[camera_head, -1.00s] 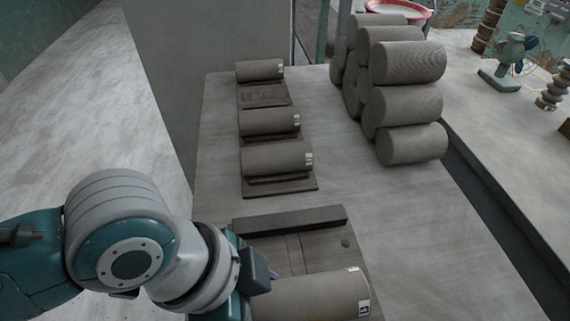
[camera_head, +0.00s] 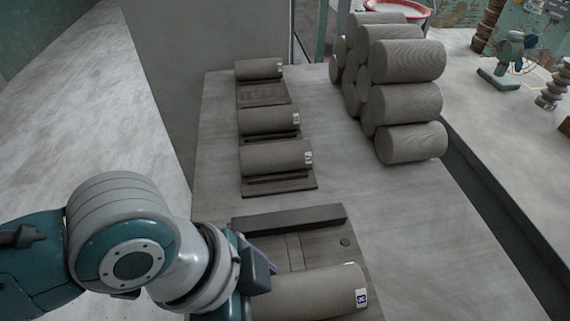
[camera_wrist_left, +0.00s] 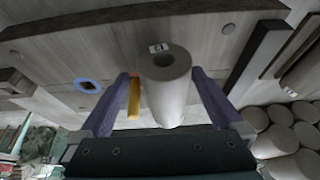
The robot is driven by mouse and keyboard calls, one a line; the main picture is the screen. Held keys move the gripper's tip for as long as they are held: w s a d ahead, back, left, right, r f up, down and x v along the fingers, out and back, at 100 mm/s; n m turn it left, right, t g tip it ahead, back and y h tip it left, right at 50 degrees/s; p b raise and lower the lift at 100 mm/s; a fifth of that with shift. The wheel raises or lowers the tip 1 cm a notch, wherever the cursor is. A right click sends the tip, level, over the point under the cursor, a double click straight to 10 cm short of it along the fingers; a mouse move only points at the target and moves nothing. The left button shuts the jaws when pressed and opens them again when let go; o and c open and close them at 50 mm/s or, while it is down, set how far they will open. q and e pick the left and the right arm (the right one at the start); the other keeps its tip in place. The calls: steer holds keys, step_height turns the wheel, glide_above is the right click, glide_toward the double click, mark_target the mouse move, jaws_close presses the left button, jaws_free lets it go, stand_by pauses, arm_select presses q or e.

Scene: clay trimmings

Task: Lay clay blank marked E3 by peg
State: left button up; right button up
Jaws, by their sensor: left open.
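A grey clay blank (camera_head: 310,292) lies on the dark wooden board (camera_head: 325,256) at the bottom of the head view, with a small white label (camera_head: 361,298) at its right end that I cannot read surely. In the left wrist view the blank (camera_wrist_left: 166,90) sits between the two purple fingers of my left gripper (camera_wrist_left: 166,98). The fingers are open, with a gap on each side. A yellow stick (camera_wrist_left: 133,97), possibly a peg, shows beside the left finger. In the head view my left gripper (camera_head: 258,268) is at the blank's left end and partly hidden. My right gripper is out of view.
Several labelled blanks, such as the nearest one (camera_head: 275,158), lie on dark stands farther back. Unlabelled clay rolls (camera_head: 408,102) are stacked at the back right. A dark bar (camera_head: 290,218) edges the board. The table (camera_head: 420,220) right of the board is clear.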

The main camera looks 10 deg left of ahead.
arm_select(q)
steer(key=p+v, duration=0.2)
steer(key=v, duration=0.8)
steer(key=shift+p, duration=0.3)
step_height(320, 180, up, 5)
steer(key=s+d+n+t+p, duration=0.1)
steer(key=n+t+p, duration=0.1)
steer(key=n, duration=0.2)
steer(key=s+a+r+n+y+p, duration=0.35)
steer(key=s+a+n, duration=0.25)
steer(key=a+n, duration=0.4)
step_height(320, 180, up, 37)
steer(key=m+p, duration=0.1)
steer(key=p, duration=3.5)
steer(key=shift+w+a+m+y+p, duration=0.25)
steer(key=shift+a+m+y+p, duration=0.1)
steer(key=shift+a, duration=0.15)
steer(key=shift+r, duration=0.1)
